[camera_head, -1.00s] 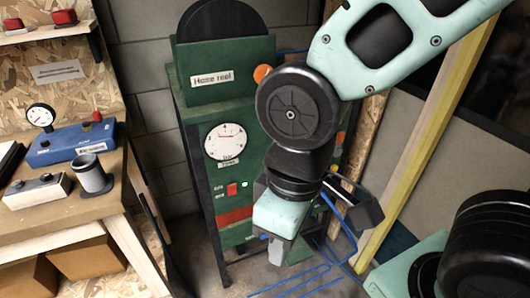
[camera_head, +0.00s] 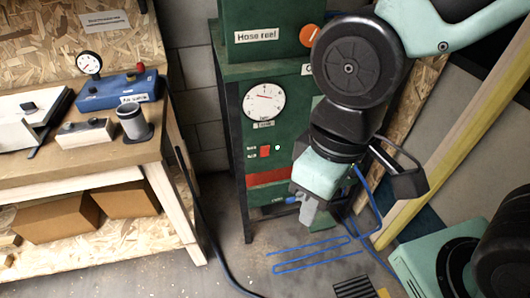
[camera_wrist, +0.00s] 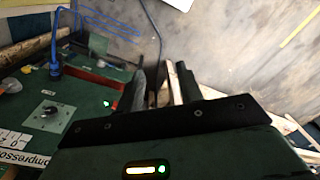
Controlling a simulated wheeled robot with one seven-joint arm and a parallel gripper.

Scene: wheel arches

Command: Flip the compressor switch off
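The green cabinet (camera_head: 228,105) stands mid-picture in the head view, with a round gauge (camera_head: 264,102), a small red switch (camera_head: 265,151) and a small lamp (camera_head: 277,147). In the wrist view a label ending "ompressor" (camera_wrist: 25,157) lies beside a dark knob (camera_wrist: 48,109) on a pale plate. The knob's setting is too small to read. The lamp looks pale in the head view, while a green light (camera_wrist: 106,103) shows in the wrist view. My gripper (camera_head: 308,208) hangs low in front of the cabinet; in the wrist view its fingers (camera_wrist: 163,88) are apart with nothing between them.
A workbench (camera_head: 120,155) at left holds a blue gauge unit (camera_head: 115,93), a switch box (camera_head: 86,132) and a grey cup (camera_head: 134,122). A black hose (camera_head: 210,230) and blue hose (camera_head: 315,255) lie on the floor. A yellow post (camera_head: 440,150) leans at right. The cabinet's right side is hidden by my arm.

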